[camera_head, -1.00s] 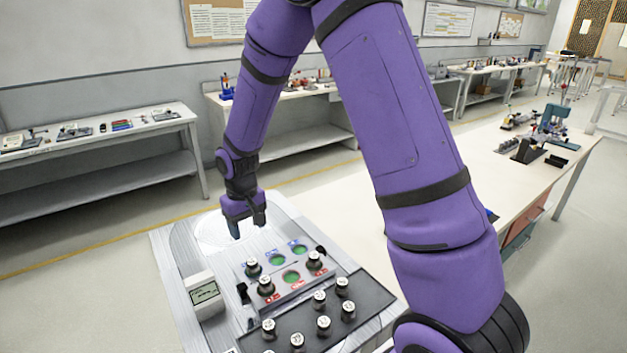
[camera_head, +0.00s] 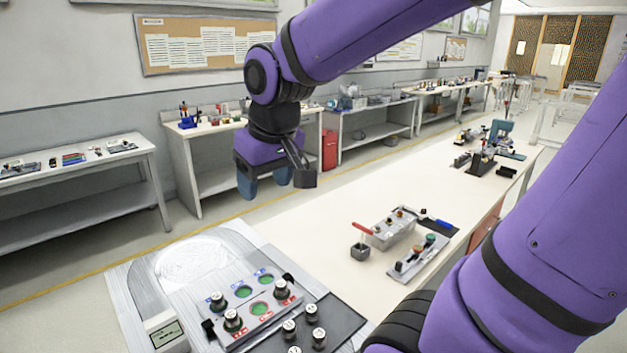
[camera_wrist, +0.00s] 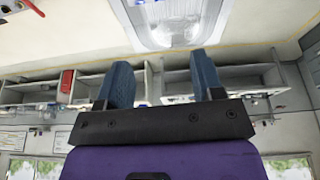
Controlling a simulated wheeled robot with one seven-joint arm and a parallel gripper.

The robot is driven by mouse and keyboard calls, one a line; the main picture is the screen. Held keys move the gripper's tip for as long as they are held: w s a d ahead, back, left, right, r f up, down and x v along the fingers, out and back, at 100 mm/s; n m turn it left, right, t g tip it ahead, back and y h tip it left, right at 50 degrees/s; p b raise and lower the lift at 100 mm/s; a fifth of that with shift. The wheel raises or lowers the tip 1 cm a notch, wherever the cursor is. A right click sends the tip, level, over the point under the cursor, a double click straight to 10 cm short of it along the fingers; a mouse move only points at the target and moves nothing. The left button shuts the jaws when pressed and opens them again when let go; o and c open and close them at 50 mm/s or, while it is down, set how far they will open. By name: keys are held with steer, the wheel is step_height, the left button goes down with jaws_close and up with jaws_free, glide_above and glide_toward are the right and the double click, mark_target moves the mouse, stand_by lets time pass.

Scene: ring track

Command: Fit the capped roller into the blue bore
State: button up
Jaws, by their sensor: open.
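Several dark capped rollers with white tops stand in the left foreground of the head view, some in a grey bore block (camera_head: 274,319) and others on a dark tray (camera_head: 337,320). In the block's blue-marked back row, a roller (camera_head: 217,301) stands at the left, beside a green-floored bore (camera_head: 243,291) and another green-floored bore (camera_head: 266,282). In the red-marked front row, two rollers (camera_head: 233,319) flank an empty bore (camera_head: 259,308). My gripper (camera_head: 264,184) is open and empty, high above and behind the block. Its blue fingers (camera_wrist: 162,72) are apart in the wrist view.
A small display box (camera_head: 166,334) stands left of the block on a pale metal plate (camera_head: 130,290). On the long white bench (camera_head: 330,225) sit a grey fixture (camera_head: 392,229) and a second fixture (camera_head: 418,257). The back plate area is clear.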

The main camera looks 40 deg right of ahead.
steer(key=s+d+r+t, duration=0.1)
steer(key=s+r, duration=0.2)
steer(key=s, duration=0.7)
steer(key=shift+s, duration=0.25)
